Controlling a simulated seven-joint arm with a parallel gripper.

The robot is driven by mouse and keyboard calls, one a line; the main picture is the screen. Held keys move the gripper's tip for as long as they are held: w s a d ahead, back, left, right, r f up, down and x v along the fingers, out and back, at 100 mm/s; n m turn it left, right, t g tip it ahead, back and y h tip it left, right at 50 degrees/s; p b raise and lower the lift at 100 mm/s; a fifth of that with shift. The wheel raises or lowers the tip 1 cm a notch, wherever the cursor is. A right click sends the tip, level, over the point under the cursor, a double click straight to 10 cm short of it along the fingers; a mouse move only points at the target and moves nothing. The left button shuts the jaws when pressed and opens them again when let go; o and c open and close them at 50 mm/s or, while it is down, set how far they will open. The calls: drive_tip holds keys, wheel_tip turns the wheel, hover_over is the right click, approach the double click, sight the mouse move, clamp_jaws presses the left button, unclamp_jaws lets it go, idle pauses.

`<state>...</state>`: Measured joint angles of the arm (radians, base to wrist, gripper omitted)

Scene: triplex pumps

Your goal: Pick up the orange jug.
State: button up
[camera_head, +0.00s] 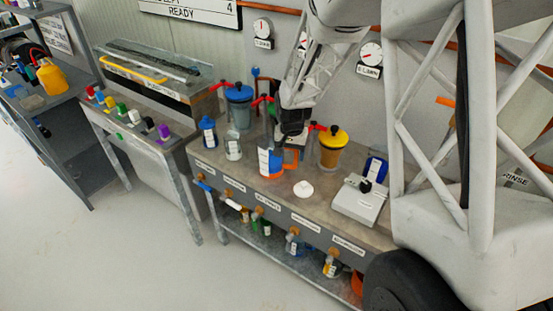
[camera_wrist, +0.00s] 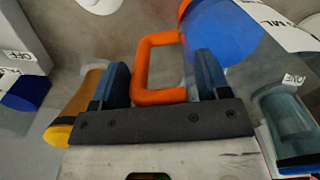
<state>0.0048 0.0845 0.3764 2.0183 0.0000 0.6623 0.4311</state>
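The orange jug (camera_head: 276,164) stands on the workbench in the head view, with an orange handle, a white label and a blue body. In the wrist view its blue body (camera_wrist: 222,32) is at the top, with an orange edge, and the orange handle (camera_wrist: 142,62) points toward my gripper. My gripper (camera_wrist: 162,78) is open, its two dark blue fingers wide apart on either side of the handle. Slim gaps seem to show, but contact is hard to tell. In the head view my gripper (camera_head: 294,135) is just above and behind the jug, its fingertips partly hidden.
A yellow-lidded container (camera_head: 332,148) stands right of the jug, and a glass jar (camera_head: 233,146) and blue bottle (camera_head: 208,132) stand left. A white round object (camera_head: 303,189) and a scale (camera_head: 360,201) are in front and right. Bare benchtop lies before the jug.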

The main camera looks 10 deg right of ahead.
drive_tip(key=c, duration=0.9)
drive_tip(key=shift+r, duration=1.9)
drive_tip(key=s+r, duration=0.1)
drive_tip(key=s, duration=1.4)
drive_tip(key=shift+s+r, duration=0.15)
drive_tip(key=shift+s, duration=0.3)
